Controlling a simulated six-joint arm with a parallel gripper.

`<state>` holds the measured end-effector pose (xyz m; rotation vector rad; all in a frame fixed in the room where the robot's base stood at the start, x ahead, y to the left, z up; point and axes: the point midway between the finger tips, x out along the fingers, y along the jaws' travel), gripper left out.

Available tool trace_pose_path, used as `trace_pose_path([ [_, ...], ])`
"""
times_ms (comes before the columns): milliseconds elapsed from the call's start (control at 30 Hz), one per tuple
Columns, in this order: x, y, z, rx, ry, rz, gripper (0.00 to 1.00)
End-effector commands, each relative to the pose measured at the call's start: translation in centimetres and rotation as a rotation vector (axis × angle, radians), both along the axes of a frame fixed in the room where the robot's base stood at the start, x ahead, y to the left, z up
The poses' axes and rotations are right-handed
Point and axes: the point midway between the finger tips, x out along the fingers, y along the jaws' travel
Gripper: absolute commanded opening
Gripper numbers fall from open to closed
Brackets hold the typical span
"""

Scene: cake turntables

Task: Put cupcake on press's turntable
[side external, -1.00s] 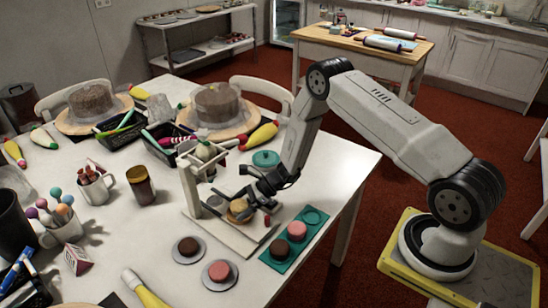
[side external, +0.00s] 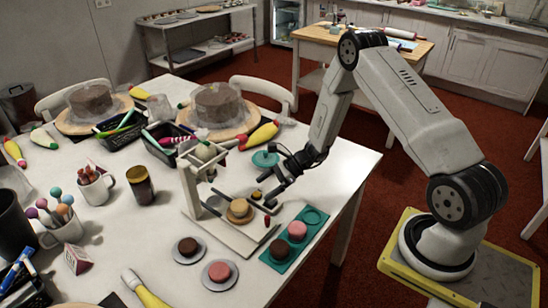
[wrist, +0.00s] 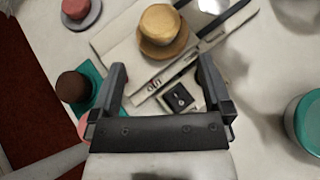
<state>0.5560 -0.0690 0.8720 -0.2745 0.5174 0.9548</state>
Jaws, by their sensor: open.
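A tan cupcake (side external: 239,207) sits on a small round golden turntable (side external: 239,217) on the base of the white press (side external: 190,190). In the wrist view the cupcake (wrist: 160,22) and the turntable rim (wrist: 160,50) show beyond my fingertips. My gripper (side external: 276,196) is open and empty, up and to the right of the cupcake, apart from it. In the wrist view its two fingers (wrist: 160,75) stand wide apart with nothing between them but the press's base below.
A teal tray (side external: 314,217) with a brown cake (side external: 280,248) and a pink cake (side external: 297,231) lies right of the press. Two more small cakes sit on grey discs (side external: 219,272) in front. A teal-lidded pot (side external: 265,159) stands behind my gripper.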

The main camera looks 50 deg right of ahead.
Motion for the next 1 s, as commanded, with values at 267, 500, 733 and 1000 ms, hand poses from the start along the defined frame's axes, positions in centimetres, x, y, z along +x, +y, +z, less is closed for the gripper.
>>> trace_pose_path([
  [267,-1.0,-1.4,1.1,0.001,-0.001,0.000,1.00],
  [500,-1.0,-1.5,1.2,0.000,0.000,0.001,1.00],
  [733,-1.0,-1.5,1.1,0.000,0.000,0.001,1.00],
  [1000,-1.3,-0.9,1.6,-0.025,-0.001,0.040,1.00],
])
